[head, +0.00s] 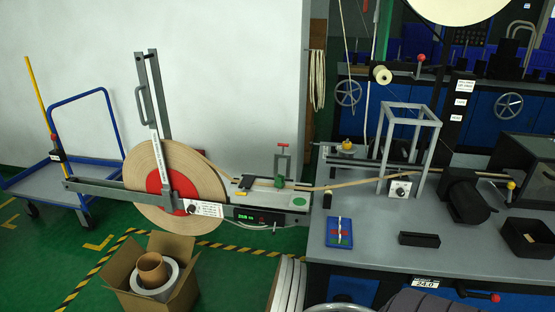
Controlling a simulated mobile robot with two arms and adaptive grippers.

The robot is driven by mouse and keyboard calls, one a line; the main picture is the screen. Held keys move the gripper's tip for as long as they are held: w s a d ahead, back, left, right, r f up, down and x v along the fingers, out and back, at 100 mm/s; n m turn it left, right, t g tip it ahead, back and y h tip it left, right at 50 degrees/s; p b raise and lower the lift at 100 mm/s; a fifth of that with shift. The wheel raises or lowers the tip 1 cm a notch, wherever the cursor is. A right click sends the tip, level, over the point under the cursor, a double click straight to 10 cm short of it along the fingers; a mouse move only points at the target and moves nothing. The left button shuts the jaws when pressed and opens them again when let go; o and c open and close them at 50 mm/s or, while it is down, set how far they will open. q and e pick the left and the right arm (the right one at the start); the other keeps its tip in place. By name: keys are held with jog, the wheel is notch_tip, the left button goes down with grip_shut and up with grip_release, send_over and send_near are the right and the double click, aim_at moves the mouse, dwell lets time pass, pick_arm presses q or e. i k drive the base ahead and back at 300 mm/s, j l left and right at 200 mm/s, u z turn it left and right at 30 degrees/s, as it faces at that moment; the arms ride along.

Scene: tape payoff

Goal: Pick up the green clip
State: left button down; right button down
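A small green piece (279,182) sits on the grey splicing plate, below a small clamp frame with a red top (282,146); it may be the green clip, but it is too small to be sure. A blue tray (340,243) on the grey bench holds small coloured pieces, red and green among them, too small to make out. Neither of my grippers shows in the head view.
A large tape roll with a red hub (153,182) hangs on the payoff arm at left. A cardboard box (152,293) stands on the floor. The grey bench (375,257) carries a black block (419,240), a grey frame (412,112) and a black bin (528,238).

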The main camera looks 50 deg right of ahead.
aim_at(279, 183)
jog(key=z, duration=1.6)
jog(key=i+j+z, duration=0.15)
jog(key=j, duration=0.2)
jog(key=i+j+z, duration=0.15)
jog(key=j, duration=0.25)
jog(key=i+j+z, duration=0.15)
jog(key=j, duration=0.25)
jog(key=i+j+z, duration=0.15)
jog(key=j, duration=0.25)
jog(key=i+j+z, duration=0.15)
jog(key=j, duration=0.3)
jog(key=i+j+z, duration=0.15)
jog(key=j, duration=0.3)
jog(key=i+j+z, duration=0.15)
jog(key=j, duration=0.3)
jog(key=k, duration=0.05)
